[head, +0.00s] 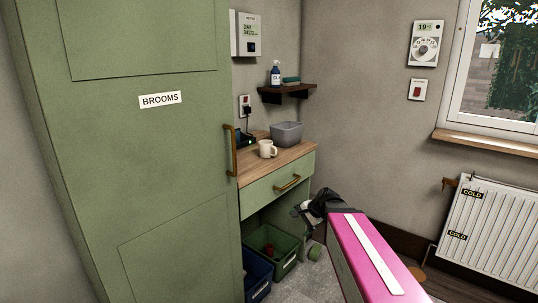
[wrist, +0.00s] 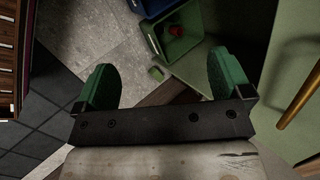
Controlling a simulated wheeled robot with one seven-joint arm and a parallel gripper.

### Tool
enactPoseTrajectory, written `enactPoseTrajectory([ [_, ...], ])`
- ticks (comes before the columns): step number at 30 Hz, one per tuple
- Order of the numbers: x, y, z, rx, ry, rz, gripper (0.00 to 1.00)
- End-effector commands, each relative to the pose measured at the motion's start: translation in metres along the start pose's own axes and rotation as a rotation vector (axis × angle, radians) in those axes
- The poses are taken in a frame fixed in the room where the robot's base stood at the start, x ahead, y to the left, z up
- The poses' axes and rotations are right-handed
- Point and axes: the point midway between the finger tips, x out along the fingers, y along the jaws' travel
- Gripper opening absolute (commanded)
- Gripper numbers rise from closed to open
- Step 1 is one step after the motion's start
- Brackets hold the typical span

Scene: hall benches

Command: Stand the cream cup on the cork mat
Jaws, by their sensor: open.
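A cream cup (head: 267,149) stands upright on the wooden top (head: 284,161) of a low green cabinet, with its handle to the right. I cannot make out the cork mat in either view. My gripper (head: 306,230) is in front of the cabinet, lower than the top and to the right of the cup. In the wrist view my gripper (wrist: 160,78) has its two green fingers wide apart with nothing between them. The cup does not show in the wrist view.
A grey bin (head: 287,134) stands right behind the cup. Below are a green crate (head: 284,267) holding a red thing and a blue crate (head: 258,280). A tall green broom cupboard (head: 150,150) flanks the left.

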Motion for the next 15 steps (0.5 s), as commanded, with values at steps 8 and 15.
enactPoseTrajectory([
  [8,-0.058,-0.155,-0.012,0.671,-0.259,-0.455,0.96],
  [15,-0.122,-0.244,-0.02,1.104,-0.593,-0.665,0.96],
])
